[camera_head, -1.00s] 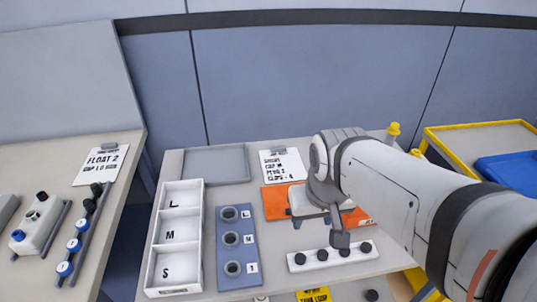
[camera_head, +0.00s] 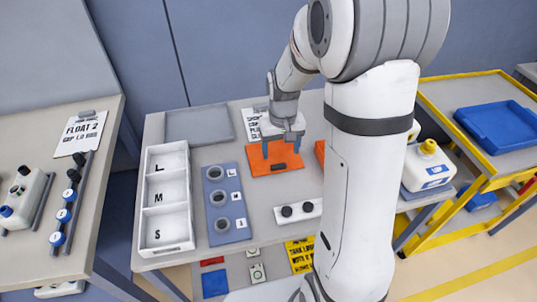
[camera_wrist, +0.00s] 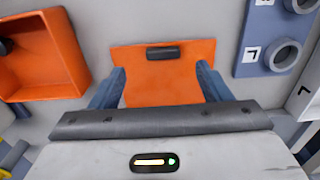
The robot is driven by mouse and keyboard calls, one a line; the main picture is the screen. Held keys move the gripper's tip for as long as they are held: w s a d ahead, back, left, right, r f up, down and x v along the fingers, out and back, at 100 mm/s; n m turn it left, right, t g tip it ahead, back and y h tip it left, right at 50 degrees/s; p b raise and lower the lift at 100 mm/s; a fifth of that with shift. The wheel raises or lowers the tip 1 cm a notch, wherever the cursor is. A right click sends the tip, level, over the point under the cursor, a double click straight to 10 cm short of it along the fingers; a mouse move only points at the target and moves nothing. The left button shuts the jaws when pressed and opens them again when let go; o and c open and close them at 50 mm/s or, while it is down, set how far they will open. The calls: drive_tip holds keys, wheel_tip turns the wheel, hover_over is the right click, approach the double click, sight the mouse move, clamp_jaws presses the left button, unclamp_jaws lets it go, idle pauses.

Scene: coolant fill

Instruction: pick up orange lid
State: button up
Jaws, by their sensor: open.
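The orange lid (camera_head: 262,163) is a flat orange plate with a dark handle bar, lying on the table at the back middle. In the wrist view the lid (camera_wrist: 160,80) is straight ahead, with its dark handle (camera_wrist: 174,53) near the far edge. My gripper (camera_head: 281,148) is open and empty, pointing down over the lid. In the wrist view, my gripper's two blue fingers (camera_wrist: 161,72) stand apart on either side of the lid's near part. I cannot tell whether they touch it.
An orange open box (camera_wrist: 45,55) lies beside the lid, mostly hidden by my arm in the head view. A blue plate with rings (camera_head: 238,208), a white L/M/S tray (camera_head: 149,200) and a grey tray (camera_head: 198,124) stand left. A white strip with black knobs (camera_head: 298,212) is in front.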

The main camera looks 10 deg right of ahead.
sight(278, 165)
drive_tip(key=f, duration=0.4)
drive_tip(key=f+p, duration=0.1)
drive_tip(key=f, duration=0.1)
drive_tip(key=shift+w+a+f, duration=0.2)
drive_tip(key=shift+w, duration=0.05)
drive_tip(key=shift+c, duration=0.4)
drive_tip(key=c, duration=1)
